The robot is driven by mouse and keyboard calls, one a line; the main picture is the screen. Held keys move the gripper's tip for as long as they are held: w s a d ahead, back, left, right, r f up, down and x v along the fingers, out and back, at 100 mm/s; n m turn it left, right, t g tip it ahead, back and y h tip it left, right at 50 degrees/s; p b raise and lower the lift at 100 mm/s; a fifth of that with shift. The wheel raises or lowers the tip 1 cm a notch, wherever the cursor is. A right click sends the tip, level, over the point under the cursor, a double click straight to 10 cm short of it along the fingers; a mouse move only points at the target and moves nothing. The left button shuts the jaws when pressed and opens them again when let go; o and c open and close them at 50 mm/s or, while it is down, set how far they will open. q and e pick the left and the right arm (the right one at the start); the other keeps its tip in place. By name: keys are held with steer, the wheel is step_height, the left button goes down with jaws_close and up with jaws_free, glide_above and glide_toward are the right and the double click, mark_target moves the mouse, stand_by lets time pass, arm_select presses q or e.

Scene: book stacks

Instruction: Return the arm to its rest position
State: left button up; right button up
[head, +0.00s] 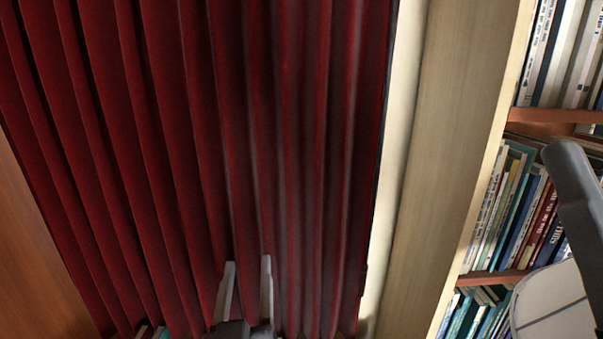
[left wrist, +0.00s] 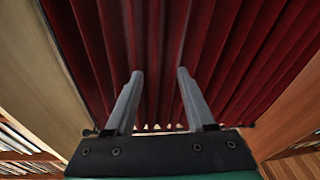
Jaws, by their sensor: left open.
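My left gripper (head: 246,290) shows at the bottom of the head view, its two grey fingers pointing up in the picture in front of a dark red curtain (head: 110,150). The fingers are apart with nothing between them. In the left wrist view the same gripper (left wrist: 157,85) is open and empty, with the red curtain (left wrist: 240,60) filling the space beyond its fingertips. I cannot tell how far the fingertips are from the curtain. My right gripper is not in view.
A pale wooden panel (head: 440,130) stands right of the curtain. Bookshelves with rows of upright books (head: 515,215) are at the far right. A brown wooden panel (head: 30,260) is at the lower left. More books (left wrist: 20,145) show at the wrist view's left edge.

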arm_select(q)
steer(key=s+a+r+n+t+y+p, duration=0.15)
steer(key=a+r+p, duration=0.35)
steer(key=r, duration=0.6)
steer(key=s+a+r+n+t+y+p, duration=0.1)
steer(key=s+a+r+t+p, duration=0.15)
steer(key=a+r, duration=0.7)
steer(key=s+d+r+m+t+h+p, duration=0.1)
steer(key=s+d+r+m+h, duration=0.1)
steer(key=s+r, duration=0.3)
steer(key=s+d+r+m+t+h+p, duration=0.1)
steer(key=s+d+r+m+t+h, duration=0.1)
steer(key=s+r+m+h, duration=0.2)
step_height(320, 180, up, 4)
steer(key=shift+s+d+f+t, duration=0.2)
steer(key=shift+s+t, duration=0.1)
steer(key=shift+s, duration=0.85)
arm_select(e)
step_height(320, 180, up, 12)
arm_select(q)
steer(key=shift+h, duration=0.25)
